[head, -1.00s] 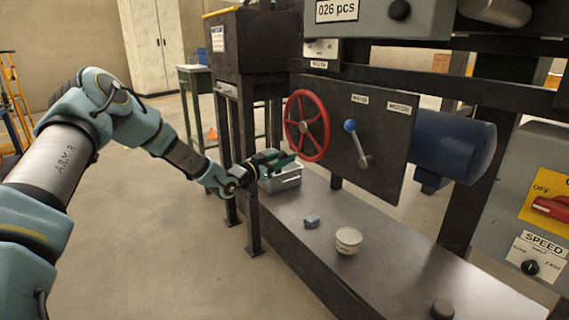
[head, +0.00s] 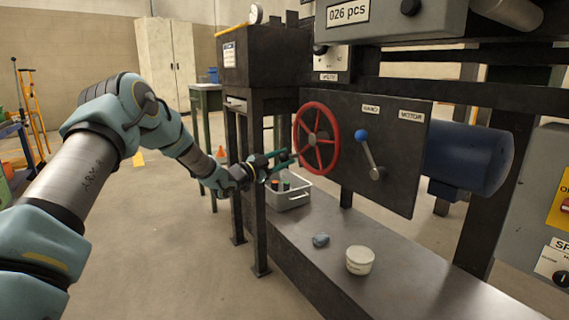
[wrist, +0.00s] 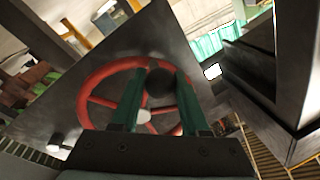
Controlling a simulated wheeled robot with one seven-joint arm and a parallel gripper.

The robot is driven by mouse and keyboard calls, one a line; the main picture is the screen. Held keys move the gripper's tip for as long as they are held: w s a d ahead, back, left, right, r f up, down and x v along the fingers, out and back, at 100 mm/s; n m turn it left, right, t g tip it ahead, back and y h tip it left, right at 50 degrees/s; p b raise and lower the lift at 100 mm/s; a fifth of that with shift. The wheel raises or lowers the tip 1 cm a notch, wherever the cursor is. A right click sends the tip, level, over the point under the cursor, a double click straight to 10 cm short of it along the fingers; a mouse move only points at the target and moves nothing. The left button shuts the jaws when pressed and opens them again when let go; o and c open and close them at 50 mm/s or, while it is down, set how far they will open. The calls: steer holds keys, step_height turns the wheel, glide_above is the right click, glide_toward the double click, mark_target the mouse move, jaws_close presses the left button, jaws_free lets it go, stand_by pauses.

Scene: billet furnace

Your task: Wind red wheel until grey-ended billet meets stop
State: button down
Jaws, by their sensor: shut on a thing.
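The red wheel (head: 318,141) stands upright on the dark panel left of the lever. My gripper (head: 292,157), with green fingers, reaches the wheel's lower left rim from the left. In the wrist view, the red wheel (wrist: 92,83) spreads behind my gripper (wrist: 160,88), whose fingers are shut on a dark round knob (wrist: 160,81) in front of the wheel, apparently its handle. The fingers hide part of the rim and spokes. The grey-ended billet and the stop cannot be made out in either view.
A lever with a blue knob (head: 361,134) leans toward the HAND label (head: 371,108). A grey bin (head: 291,197) with small items sits below my gripper. A dark post (head: 256,200) stands close to my forearm.

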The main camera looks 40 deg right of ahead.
steer(key=shift+w+r, duration=0.3)
steer(key=shift+r, duration=0.1)
steer(key=c, duration=0.7)
jaws_free()
steer(key=shift+o, duration=1.3)
steer(key=shift+s+f, duration=0.1)
steer(key=shift+f, duration=0.05)
steer(key=s+a+f+p, duration=0.1)
steer(key=a+p, duration=0.1)
steer(key=a, duration=0.8)
steer(key=shift+a+f, duration=0.2)
steer(key=shift+a, duration=0.2)
